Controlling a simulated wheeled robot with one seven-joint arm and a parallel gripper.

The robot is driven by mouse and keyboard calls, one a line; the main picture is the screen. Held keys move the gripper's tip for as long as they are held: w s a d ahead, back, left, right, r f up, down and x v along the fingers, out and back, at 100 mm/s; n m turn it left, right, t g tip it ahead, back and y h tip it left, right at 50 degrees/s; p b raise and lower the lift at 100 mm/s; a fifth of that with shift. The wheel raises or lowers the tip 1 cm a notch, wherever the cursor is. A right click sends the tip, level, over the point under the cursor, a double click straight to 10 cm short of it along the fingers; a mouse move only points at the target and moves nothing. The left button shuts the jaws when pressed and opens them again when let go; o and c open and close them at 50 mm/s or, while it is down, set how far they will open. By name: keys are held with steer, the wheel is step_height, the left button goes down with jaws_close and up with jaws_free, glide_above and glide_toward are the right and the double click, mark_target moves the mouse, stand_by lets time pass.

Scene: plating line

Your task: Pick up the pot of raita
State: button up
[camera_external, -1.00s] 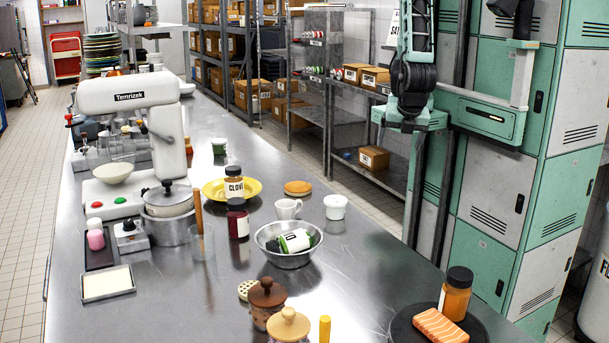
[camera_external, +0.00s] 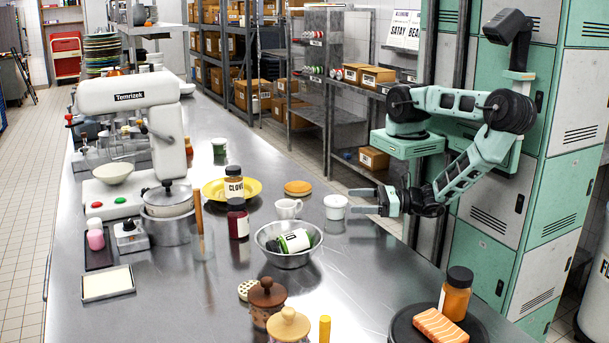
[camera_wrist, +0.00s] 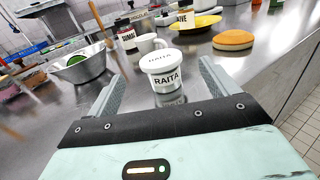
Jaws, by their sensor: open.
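In the wrist view my gripper (camera_wrist: 156,85) has one finger at each side, and nothing is held. Contact with the pot cannot be told.
A white cup (camera_external: 287,209) stands just left of the pot. A steel bowl (camera_external: 267,239) with a green item is in front of it. Jars (camera_external: 238,222) stand further left.

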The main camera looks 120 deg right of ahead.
mark_target(334, 199)
steer(key=p+x, duration=0.2)
steer(key=x, duration=0.4)
steer(key=shift+d+r, duration=0.15)
steer(key=shift+w+d, duration=0.25)
steer(key=shift+w, duration=0.3)
steer(key=c, duration=1.1)
